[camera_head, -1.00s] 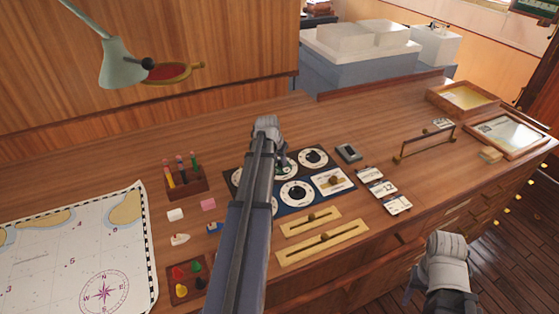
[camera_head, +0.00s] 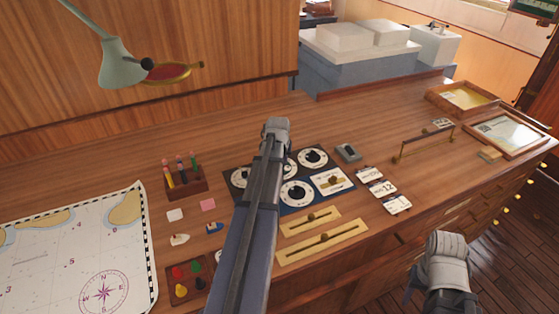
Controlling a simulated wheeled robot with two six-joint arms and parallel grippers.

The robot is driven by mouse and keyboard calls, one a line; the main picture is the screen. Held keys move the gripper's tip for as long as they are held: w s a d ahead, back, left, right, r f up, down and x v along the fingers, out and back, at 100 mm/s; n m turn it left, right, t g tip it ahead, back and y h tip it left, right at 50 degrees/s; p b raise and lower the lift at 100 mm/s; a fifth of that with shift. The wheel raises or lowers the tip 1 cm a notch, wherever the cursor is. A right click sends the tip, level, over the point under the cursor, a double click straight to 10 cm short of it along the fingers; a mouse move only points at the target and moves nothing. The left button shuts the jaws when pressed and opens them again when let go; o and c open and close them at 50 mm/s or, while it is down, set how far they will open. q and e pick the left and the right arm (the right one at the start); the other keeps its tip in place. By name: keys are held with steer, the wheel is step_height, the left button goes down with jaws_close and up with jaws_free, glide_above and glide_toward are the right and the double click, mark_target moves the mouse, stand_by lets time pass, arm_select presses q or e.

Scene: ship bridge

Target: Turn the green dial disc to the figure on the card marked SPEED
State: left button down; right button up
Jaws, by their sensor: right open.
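A dial panel (camera_head: 323,170) with several white-faced dials lies on the desk. One dial (camera_head: 291,168) is partly hidden behind my left arm; I cannot clearly tell a green disc there. Another dial (camera_head: 313,157) is at the upper right and one on blue (camera_head: 297,193) below. Three small cards lie right of the panel: an upper card (camera_head: 369,174), a middle card (camera_head: 382,188) that seems to read 12, and a lower card (camera_head: 397,204). Their labels are too small to read. My left arm reaches over the panel and hides its gripper. My right gripper (camera_head: 411,291) is open, low at the right, mostly hidden by its arm.
Two brass slider plates (camera_head: 323,244) lie in front of the panel. A pencil rack (camera_head: 184,182), small blocks, a token tray (camera_head: 187,281) and a chart (camera_head: 75,250) are left.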

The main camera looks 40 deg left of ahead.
arm_select(q)
steer(key=shift+w+d+n+g+y, duration=0.1)
steer(key=shift+n+g+y, duration=0.15)
steer(key=shift+n, duration=0.65)
steer(key=shift+w+n+g+y, duration=0.1)
steer(key=shift+n+g+y, duration=0.15)
steer(key=shift+n, duration=0.65)
steer(key=c, duration=0.6)
jaws_free()
steer(key=shift+c, duration=0.2)
steer(key=shift+s, duration=0.1)
steer(key=p+v, duration=0.7)
steer(key=shift+d+r, duration=0.2)
steer(key=shift+r, duration=0.15)
